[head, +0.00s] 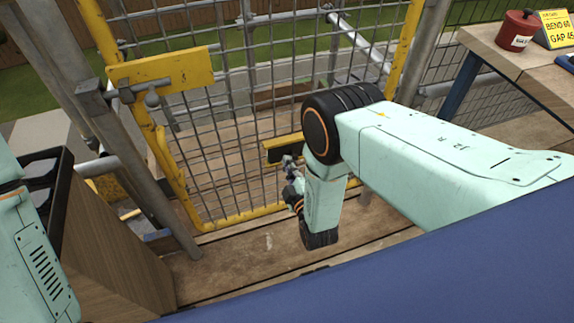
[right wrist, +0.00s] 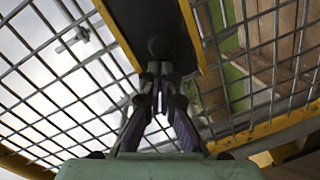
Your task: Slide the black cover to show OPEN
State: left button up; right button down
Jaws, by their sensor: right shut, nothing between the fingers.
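A dark panel (right wrist: 135,18) with yellow edges fills the top middle of the right wrist view; it looks like the black cover. A round dark knob (right wrist: 159,46) stands out from it. My right gripper (right wrist: 154,70) is shut and empty, its fingertips just below the knob in the picture; I cannot tell whether they touch. In the head view my right gripper (head: 288,163) is at a small yellow plate (head: 283,147) on the mesh gate, partly hidden by my wrist. No word OPEN is readable. My left gripper is not in view.
The yellow-framed mesh gate (head: 225,130) stands ahead, with a yellow plate (head: 165,68) and latch hardware at its left post. Wooden planks (head: 265,245) lie below. A red pot (head: 516,30) and a yellow sign (head: 556,28) stand on a bench at the right.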

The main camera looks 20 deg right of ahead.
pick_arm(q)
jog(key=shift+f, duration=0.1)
pick_arm(e)
jog(key=d, duration=1.3)
jog(key=shift+w+d, duration=0.2)
jog(key=shift+d, duration=0.05)
